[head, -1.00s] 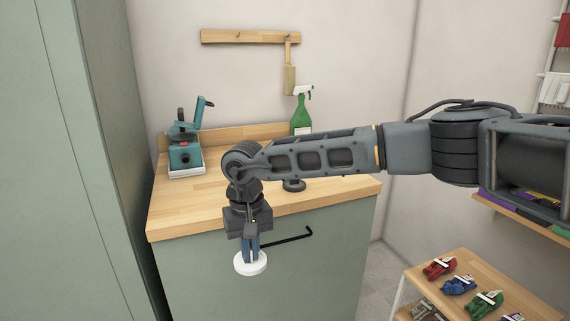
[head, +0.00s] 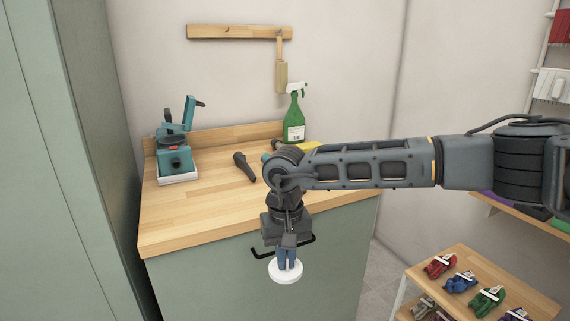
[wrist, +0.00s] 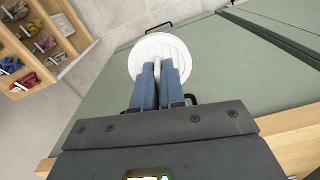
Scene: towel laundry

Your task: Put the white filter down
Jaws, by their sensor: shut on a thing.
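The white filter (head: 286,271) is a round white disc held at the tips of my gripper (head: 286,258). In the head view it hangs in front of the green cabinet, below the level of the wooden worktop (head: 196,222). In the wrist view the white filter (wrist: 160,50) shows as a ribbed disc, with the blue fingers of my gripper (wrist: 158,72) closed on a raised white part at its middle. Nothing is seen under the filter.
A black cabinet handle (head: 306,243) is close behind my gripper. A shelf (head: 470,258) with folded towels is at right. The worktop's front left is clear.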

